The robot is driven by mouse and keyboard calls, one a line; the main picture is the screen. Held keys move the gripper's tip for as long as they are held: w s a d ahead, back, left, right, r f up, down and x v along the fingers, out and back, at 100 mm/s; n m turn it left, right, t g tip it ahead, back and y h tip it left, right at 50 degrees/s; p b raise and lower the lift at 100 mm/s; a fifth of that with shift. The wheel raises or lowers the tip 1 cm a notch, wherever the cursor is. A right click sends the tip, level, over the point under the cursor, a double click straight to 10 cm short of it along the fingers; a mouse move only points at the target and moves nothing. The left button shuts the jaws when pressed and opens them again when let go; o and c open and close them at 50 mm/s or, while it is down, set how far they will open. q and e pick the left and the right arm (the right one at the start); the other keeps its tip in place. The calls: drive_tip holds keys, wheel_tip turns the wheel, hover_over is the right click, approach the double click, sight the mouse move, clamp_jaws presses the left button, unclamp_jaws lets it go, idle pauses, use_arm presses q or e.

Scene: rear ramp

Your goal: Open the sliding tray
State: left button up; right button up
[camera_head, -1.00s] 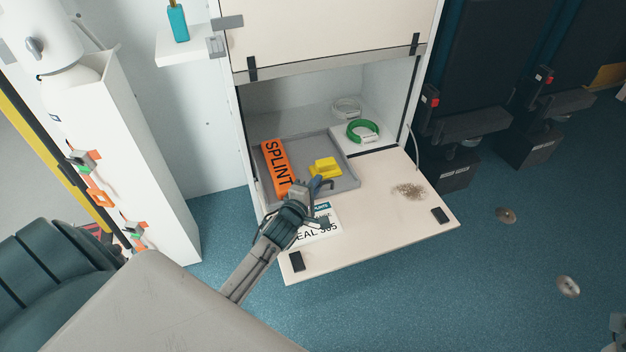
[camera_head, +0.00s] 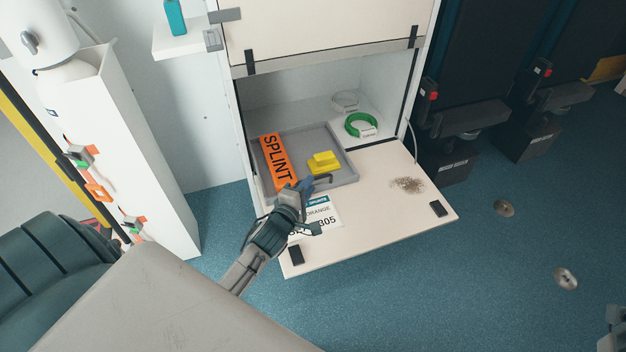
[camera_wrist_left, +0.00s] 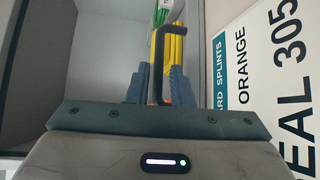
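The sliding tray (camera_head: 345,178) is a shallow grey tray in the lower compartment of a white cabinet. It holds an orange box marked SPLINT (camera_head: 275,160) and a yellow block (camera_head: 323,163). A dark bar handle (camera_head: 323,180) is on its front side; the handle also shows in the left wrist view (camera_wrist_left: 156,62). My left gripper (camera_head: 303,186) is at the handle, its blue fingertips (camera_wrist_left: 159,85) on either side of the bar with a gap visible. Part of the handle is hidden behind the gripper. A grey part at the bottom right edge seems to be my right gripper (camera_head: 613,328), mostly cut off.
The cabinet's lowered flap (camera_head: 375,210) lies beneath the gripper, with a white SPLINTS ORANGE card (camera_head: 322,214) and a brown speckled patch (camera_head: 408,185). A green ring (camera_head: 360,125) sits right of the tray. A white column (camera_head: 150,150) stands left. Blue floor is clear in front.

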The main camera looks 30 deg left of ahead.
use_arm(q)
drive_tip(key=s, duration=0.4)
drive_tip(key=s+r, duration=0.1)
drive_tip(key=s, duration=0.1)
drive_tip(key=shift+s+d, duration=0.2)
drive_tip(key=shift+s, duration=0.15)
